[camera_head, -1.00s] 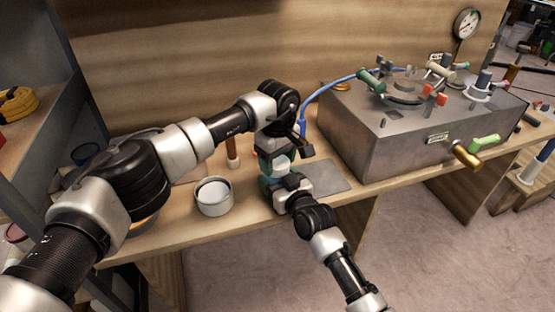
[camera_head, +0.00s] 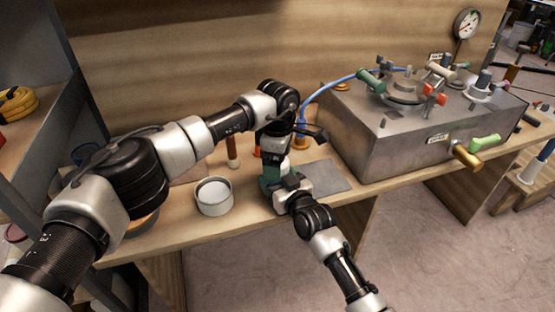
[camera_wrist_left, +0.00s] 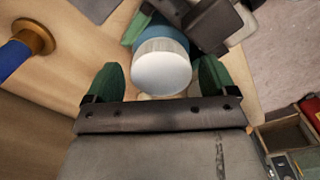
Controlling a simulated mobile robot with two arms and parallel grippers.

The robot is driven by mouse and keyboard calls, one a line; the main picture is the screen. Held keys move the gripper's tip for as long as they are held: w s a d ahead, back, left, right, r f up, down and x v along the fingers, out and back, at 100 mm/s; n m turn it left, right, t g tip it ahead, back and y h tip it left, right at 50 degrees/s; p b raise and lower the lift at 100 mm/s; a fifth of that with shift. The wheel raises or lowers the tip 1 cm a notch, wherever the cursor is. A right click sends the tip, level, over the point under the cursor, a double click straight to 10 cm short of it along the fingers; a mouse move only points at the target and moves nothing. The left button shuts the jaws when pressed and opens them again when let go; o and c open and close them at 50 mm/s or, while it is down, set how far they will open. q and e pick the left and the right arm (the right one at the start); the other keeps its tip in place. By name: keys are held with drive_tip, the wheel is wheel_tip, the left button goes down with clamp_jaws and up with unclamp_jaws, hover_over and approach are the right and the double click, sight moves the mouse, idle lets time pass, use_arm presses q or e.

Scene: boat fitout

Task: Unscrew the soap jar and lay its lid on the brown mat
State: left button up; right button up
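The soap jar shows in the left wrist view as a blue body (camera_wrist_left: 172,32) with a white lid (camera_wrist_left: 161,68) on top. My left gripper (camera_wrist_left: 158,85) is above it, its green fingers open on either side of the lid with gaps showing. In the head view the left gripper (camera_head: 290,142) is over the bench's middle. My right gripper (camera_head: 276,180) comes from the front, low at the jar, and appears shut on its body. The jar is mostly hidden there. A flat tan-brown patch (camera_head: 188,174), perhaps the brown mat, is partly hidden behind my left arm.
A white open pot (camera_head: 213,196) stands left of the grippers. A grey mat (camera_head: 325,178) lies to their right, beside a large metal box (camera_head: 390,140) with valves. A brown upright handle (camera_head: 232,152) and a blue hose (camera_head: 330,86) are behind.

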use_arm(q)
wheel_tip(320, 180, up, 4)
drive_tip(key=shift+f, duration=0.1)
drive_tip(key=shift+r, duration=0.3)
drive_tip(key=shift+c, duration=0.4)
wheel_tip(320, 180, up, 2)
drive_tip(key=m, duration=0.3)
drive_tip(key=shift+m, duration=0.4)
drive_tip(key=r+m, duration=0.1)
drive_tip(key=m, duration=0.1)
drive_tip(key=shift+r+m, duration=0.15)
drive_tip(key=shift+m, duration=0.25)
drive_tip(key=shift+f, duration=3.9)
